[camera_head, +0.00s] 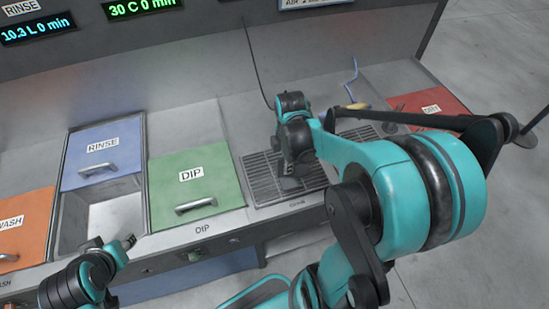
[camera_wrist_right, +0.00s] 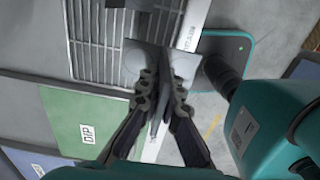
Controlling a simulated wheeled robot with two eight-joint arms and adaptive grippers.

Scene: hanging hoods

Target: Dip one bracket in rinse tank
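The rinse tank (camera_head: 97,222) is at the left in the head view. Its blue lid (camera_head: 105,160) is pushed back, and the front of the metal basin shows open. My right gripper (camera_head: 295,160) is over the drain grid (camera_head: 258,175), right of the green dip lid (camera_head: 190,178). In the right wrist view the right gripper's fingers (camera_wrist_right: 160,95) are closed together on a pale grey bracket (camera_wrist_right: 135,62), which shows at and between the fingertips. My left gripper (camera_head: 122,245) is at the rinse tank's front edge; its finger opening is too small to tell.
The orange wash lid (camera_head: 22,228) and the green dip lid lie closed. A red lid (camera_head: 430,108) is at the far right, near a yellow-handled tool (camera_head: 357,106). A thin dark cable hangs behind the grid. Lit displays (camera_head: 38,28) are on the back panel.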

